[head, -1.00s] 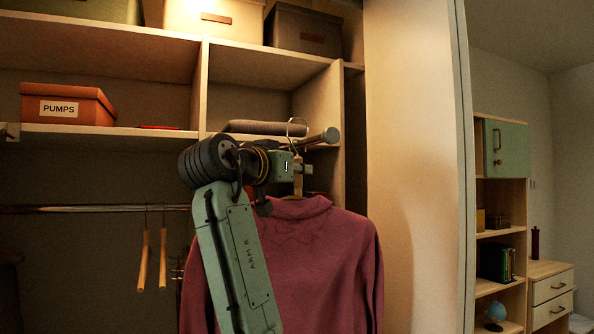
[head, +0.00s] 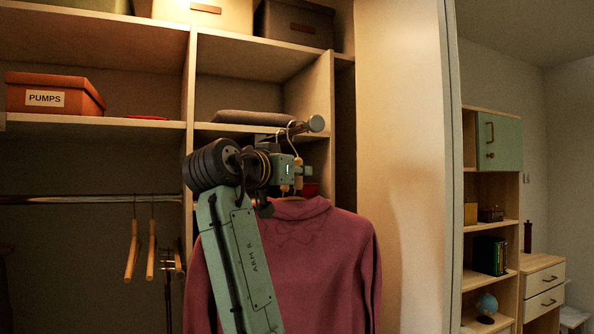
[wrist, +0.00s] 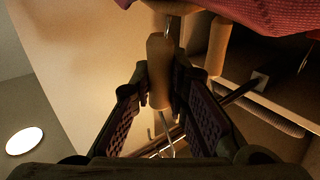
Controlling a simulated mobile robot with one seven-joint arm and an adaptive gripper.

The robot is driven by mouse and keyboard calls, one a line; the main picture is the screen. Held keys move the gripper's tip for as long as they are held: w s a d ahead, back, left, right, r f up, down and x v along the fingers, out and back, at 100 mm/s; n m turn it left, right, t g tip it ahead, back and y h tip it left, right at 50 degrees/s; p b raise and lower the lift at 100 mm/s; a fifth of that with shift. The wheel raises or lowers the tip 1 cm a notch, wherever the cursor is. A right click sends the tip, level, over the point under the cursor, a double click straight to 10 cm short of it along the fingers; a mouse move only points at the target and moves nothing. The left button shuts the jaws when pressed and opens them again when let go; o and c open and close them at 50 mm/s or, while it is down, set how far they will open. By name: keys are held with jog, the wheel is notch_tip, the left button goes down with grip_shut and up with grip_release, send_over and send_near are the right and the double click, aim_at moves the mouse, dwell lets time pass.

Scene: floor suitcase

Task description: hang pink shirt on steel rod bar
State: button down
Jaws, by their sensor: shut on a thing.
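The pink shirt (head: 310,265) hangs on a wooden hanger below my gripper (head: 290,174). Its collar shows at the top of the wrist view (wrist: 245,10). My gripper, also in the wrist view (wrist: 160,98), is shut on the hanger's wooden neck (wrist: 159,70). Wire hooks (head: 291,135) rise above the gripper beside a short steel rod (head: 316,123) that juts out of the closet. I cannot tell whether the shirt's hook is over that rod. A long steel rod bar (head: 85,199) crosses the closet at left. My arm covers part of the shirt.
Wooden hangers (head: 132,250) hang on the long rod at left. Shelves above hold an orange PUMPS box (head: 52,93) and a folded grey cloth (head: 252,118). A pale closet side panel (head: 400,180) stands right of the shirt. A second wooden piece (wrist: 216,45) is close beside the gripper.

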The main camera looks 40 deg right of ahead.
jog(key=shift+f, duration=0.25)
dwell(0.4)
jog(key=c, duration=1.5)
grip_release()
jog(key=shift+f, duration=0.1)
